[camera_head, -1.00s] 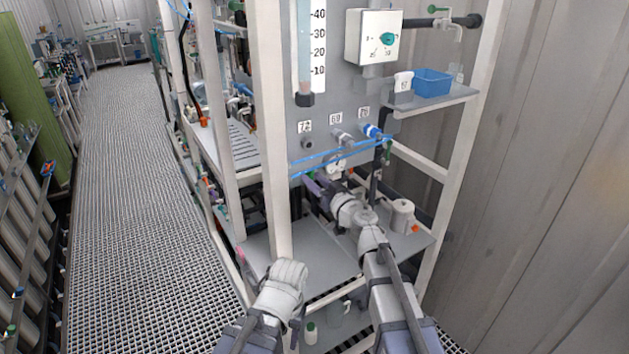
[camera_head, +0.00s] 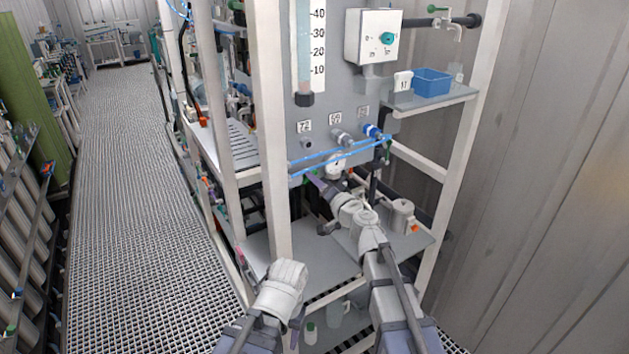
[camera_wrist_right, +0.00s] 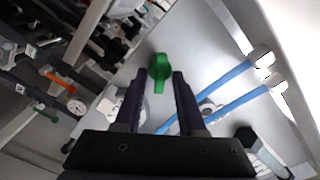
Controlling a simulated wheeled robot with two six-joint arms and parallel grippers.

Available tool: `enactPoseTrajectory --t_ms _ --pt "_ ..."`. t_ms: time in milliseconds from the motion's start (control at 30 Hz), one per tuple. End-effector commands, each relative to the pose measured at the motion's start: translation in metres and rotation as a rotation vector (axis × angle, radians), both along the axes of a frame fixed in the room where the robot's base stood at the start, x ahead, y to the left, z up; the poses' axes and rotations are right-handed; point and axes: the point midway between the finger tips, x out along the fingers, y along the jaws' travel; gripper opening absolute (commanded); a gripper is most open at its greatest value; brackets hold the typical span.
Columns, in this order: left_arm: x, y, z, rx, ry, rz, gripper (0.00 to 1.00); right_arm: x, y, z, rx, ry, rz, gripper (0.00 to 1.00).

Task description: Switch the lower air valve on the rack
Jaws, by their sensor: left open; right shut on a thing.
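The green valve handle (camera_wrist_right: 160,70) stands out from the grey panel in the right wrist view. My right gripper (camera_wrist_right: 159,74) has its two dark fingers on either side of the handle and is shut on it. In the head view my right gripper (camera_head: 313,180) reaches the panel's lower edge, below the blue tubes, and largely hides the handle. My left gripper (camera_head: 297,325) is low in front of the rack, away from the panel; it is open, with its fingers hardly visible.
Blue tubes (camera_head: 340,155) cross the panel just above my right gripper. A round gauge (camera_head: 336,165) is close by. White rack posts (camera_head: 273,130) flank the panel. The grated floor (camera_head: 135,220) is free.

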Motion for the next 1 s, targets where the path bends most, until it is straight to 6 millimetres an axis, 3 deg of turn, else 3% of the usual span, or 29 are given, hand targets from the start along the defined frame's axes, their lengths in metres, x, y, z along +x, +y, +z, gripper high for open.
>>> enactPoseTrajectory --t_ms 500,1000 --pt "0.0 0.0 -0.0017 0.0 0.0 0.0 0.5 0.0 -0.0006 -0.0019 0.388 0.224 0.0 0.0" --pt "0.0001 0.0 -0.0023 0.0 0.0 0.0 0.5 -0.0001 -0.0006 -0.0025 0.562 0.326 0.0 0.0"
